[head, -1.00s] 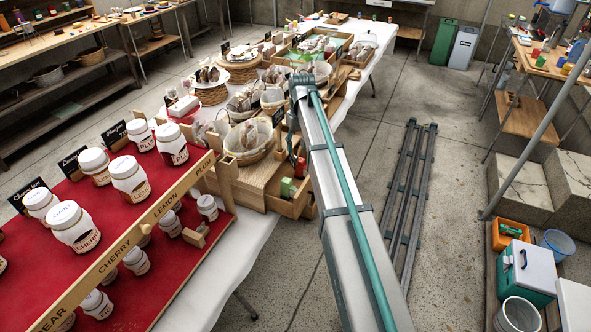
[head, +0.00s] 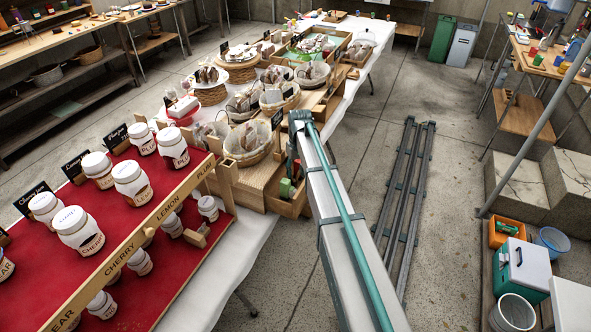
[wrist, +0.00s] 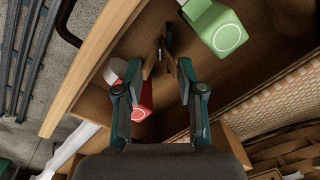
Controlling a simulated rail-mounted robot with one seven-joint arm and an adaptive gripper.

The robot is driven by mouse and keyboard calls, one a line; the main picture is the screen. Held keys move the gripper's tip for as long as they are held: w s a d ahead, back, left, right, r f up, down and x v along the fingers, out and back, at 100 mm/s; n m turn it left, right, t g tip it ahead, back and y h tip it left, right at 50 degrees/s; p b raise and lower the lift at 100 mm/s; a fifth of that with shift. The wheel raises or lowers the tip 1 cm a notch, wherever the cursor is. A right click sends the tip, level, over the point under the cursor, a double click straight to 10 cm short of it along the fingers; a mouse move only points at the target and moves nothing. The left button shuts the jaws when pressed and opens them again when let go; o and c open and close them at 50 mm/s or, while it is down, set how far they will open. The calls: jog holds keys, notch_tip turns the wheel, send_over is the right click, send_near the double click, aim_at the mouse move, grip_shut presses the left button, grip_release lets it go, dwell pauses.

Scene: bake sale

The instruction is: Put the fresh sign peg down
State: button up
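My gripper (wrist: 160,68) shows in the wrist view over an open wooden drawer or tray (wrist: 95,60). Its two teal-and-dark fingers close in from both sides on a small brown, dark-edged piece, seemingly the fresh sign peg (wrist: 151,58). The peg sits between the fingertips, above the drawer floor; the exact gap beneath it cannot be told. No lettering on it can be read. In the head view my arm's end reaches down beside the same drawer (head: 290,206), and the fingers and peg are mostly hidden there.
In the drawer lie a green block with a white ring (wrist: 226,36) and a red block (wrist: 143,103), near the fingers. A woven basket (wrist: 275,105) is at the right. Jars (head: 130,180) stand on the red stepped display at the left. Floor rails (head: 405,195) lie at the right.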

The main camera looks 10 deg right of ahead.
jog(key=shift+f, duration=0.15)
jog(key=o, duration=0.5)
jog(key=shift+o, duration=0.2)
notch_tip(320, 180, up, 12)
jog(key=b, duration=0.3)
jog(key=shift+d+r, duration=0.2)
jog(key=shift+d, duration=0.2)
